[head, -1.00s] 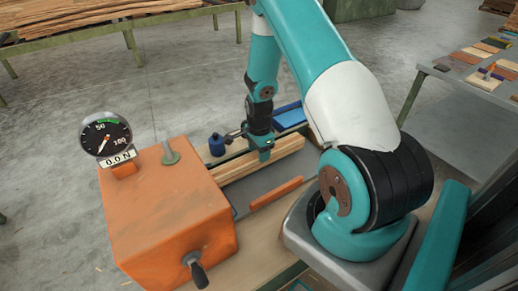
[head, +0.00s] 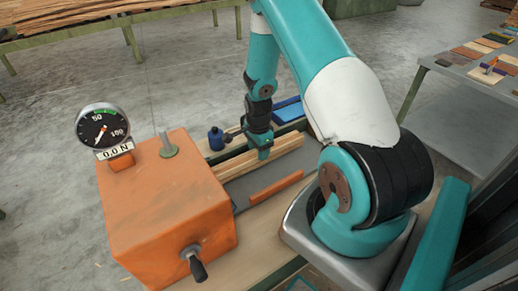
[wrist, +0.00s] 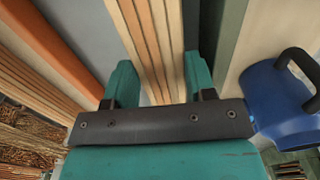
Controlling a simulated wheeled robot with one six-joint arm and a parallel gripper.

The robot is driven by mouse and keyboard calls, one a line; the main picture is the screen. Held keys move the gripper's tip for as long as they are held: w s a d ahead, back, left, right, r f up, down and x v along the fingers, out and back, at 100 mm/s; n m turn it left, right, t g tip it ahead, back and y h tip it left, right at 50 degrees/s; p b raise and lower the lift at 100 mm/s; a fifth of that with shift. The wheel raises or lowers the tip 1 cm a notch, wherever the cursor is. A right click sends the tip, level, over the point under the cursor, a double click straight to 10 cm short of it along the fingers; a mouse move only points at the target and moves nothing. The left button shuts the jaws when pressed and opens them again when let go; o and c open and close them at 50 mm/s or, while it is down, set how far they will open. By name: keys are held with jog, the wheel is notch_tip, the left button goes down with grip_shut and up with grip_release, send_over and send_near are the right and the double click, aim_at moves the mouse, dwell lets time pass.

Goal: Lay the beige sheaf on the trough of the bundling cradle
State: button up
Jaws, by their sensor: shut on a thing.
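The beige sheaf (head: 288,144) is a long bundle of thin strips. In the wrist view the sheaf (wrist: 148,40) runs lengthwise between the two teal fingers of my gripper (wrist: 160,84). In the head view my gripper (head: 264,154) points down and is shut on the sheaf near its middle. The bundling cradle has an orange body (head: 165,210) and a grey trough (head: 240,187) with an orange rail (head: 276,188). The sheaf lies along the trough's far side. I cannot tell whether it touches the trough. The far part of the sheaf's middle is hidden by my gripper.
A dial gauge (head: 102,127) reading 0.0 N stands on the cradle body, and a crank (head: 194,264) sticks out in front. A table with coloured samples (head: 480,58) is at the right.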

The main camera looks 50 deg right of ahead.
jog(key=shift+f, duration=0.35)
jog(key=o, duration=1)
jog(key=shift+o, duration=0.2)
jog(key=shift+w+r+p, duration=0.15)
jog(key=shift+r+p, duration=0.6)
jog(key=shift+r, duration=0.55)
notch_tip(320, 180, up, 5)
jog(key=p, duration=0.3)
jog(key=shift+p, duration=0.4)
